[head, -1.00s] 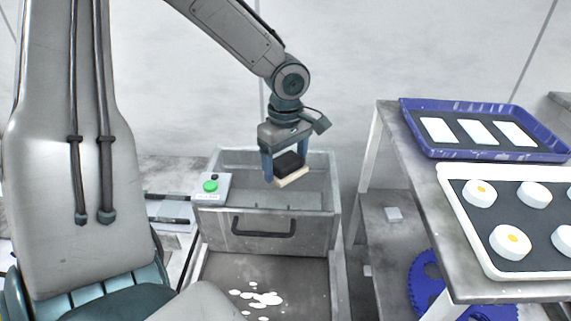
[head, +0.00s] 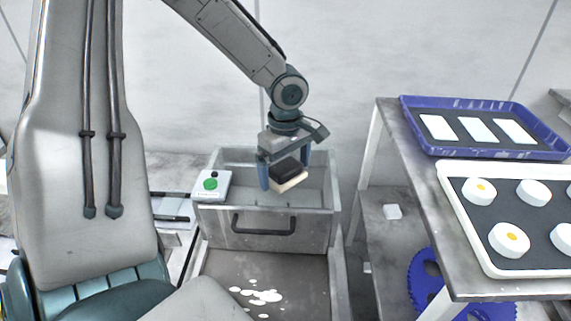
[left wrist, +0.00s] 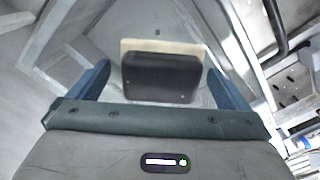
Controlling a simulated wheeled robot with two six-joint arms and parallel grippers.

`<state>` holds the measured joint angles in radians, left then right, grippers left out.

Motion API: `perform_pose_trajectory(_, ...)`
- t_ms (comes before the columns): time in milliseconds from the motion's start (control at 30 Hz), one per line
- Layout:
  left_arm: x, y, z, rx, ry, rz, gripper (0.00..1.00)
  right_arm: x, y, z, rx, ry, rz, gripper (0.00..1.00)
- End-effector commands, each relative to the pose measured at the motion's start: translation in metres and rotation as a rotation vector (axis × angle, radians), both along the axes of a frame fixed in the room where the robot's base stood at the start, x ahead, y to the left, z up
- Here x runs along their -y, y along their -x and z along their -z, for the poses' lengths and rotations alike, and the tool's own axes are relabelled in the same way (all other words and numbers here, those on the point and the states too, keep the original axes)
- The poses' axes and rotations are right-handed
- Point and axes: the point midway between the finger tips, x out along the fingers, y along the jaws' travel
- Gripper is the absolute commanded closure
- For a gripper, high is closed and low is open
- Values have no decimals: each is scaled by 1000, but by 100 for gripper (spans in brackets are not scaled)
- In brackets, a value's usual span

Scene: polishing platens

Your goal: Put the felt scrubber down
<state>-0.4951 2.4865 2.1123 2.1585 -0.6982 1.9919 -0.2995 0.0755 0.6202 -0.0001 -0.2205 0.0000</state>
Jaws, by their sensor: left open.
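The felt scrubber (head: 287,177) has a black block on top and a pale felt layer under it. It is between the fingers of my left gripper (head: 284,176), over the open grey metal bin (head: 264,222) in the head view. In the left wrist view the scrubber (left wrist: 162,76) shows between the two blue fingers (left wrist: 158,82), with a gap on each side. The left gripper is open. I cannot tell what the scrubber's underside rests on. My right gripper is not in view.
A box with a green button (head: 211,184) is at the bin's front left corner. White spots (head: 262,296) lie on the surface below. At right a table holds a blue tray (head: 480,152) with white pads and a white tray (head: 462,215) with round white pieces. A blue gear-like disc (head: 425,270) is underneath.

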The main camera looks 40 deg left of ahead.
Motion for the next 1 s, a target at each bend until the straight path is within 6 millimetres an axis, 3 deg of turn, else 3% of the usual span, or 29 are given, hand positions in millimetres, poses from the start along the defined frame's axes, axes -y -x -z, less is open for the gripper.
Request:
perform_pose_trajectory(167,0,-1,-11,4,-2,0,1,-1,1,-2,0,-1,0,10)
perform_pose_trajectory(700,-1,-1,-112,3,-3,0,1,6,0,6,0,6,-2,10)
perform_pose_trajectory(1000,0,0,-124,0,-1,0,1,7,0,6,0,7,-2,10)
